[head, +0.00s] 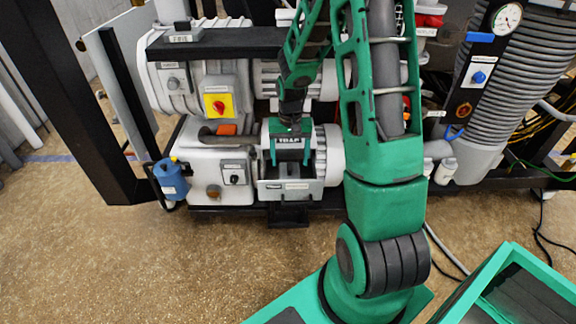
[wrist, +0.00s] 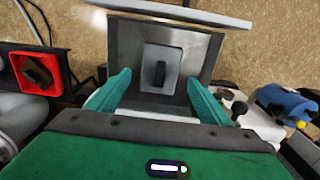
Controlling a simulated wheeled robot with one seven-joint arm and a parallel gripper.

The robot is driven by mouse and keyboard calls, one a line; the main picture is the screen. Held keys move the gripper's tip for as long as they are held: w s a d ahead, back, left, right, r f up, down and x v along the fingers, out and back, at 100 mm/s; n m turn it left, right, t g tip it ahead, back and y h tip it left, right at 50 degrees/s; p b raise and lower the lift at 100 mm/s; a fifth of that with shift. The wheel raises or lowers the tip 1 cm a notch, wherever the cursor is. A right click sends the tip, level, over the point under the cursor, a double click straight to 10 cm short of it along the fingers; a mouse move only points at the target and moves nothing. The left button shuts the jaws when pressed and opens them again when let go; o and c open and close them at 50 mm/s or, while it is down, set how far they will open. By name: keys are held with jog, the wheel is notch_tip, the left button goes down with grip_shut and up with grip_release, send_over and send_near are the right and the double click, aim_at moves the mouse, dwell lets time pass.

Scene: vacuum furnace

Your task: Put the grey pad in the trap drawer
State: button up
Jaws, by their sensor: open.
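The trap drawer (head: 290,188) stands pulled open at the front of the pump in the head view. Its bare metal floor and walls (wrist: 125,45) show in the wrist view. The grey pad (wrist: 148,60) is a light square with a dark upright grip on top. It appears to lie flat on the drawer floor, clear of the walls. My gripper (head: 290,158) is over the drawer, pointing down. In the wrist view its green fingers (wrist: 158,82) are spread to either side of the pad, with gaps between, and hold nothing. The pad cannot be made out in the head view.
A blue bottle (head: 172,182) with a yellow cap stands left of the drawer. A yellow panel with a red switch (head: 218,104) is above left. A corrugated hose column (head: 515,85) stands at the right. The floor (head: 150,260) in front is clear.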

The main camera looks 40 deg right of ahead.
aim_at(290, 166)
notch_tip(290, 166, up, 4)
jog(key=shift+s+f, duration=0.1)
jog(key=s+r, duration=1.1)
jog(key=s, duration=0.1)
jog(key=s+a+r, duration=0.1)
jog(key=s+r, duration=0.1)
jog(key=s, duration=0.6)
jog(key=s+a+r, duration=0.2)
jog(key=s+r, duration=0.1)
jog(key=s, duration=0.5)
jog(key=shift+s, duration=0.25)
jog(key=shift+w+f, duration=0.2)
jog(key=shift+w, duration=0.45)
jog(key=shift+c, duration=0.6)
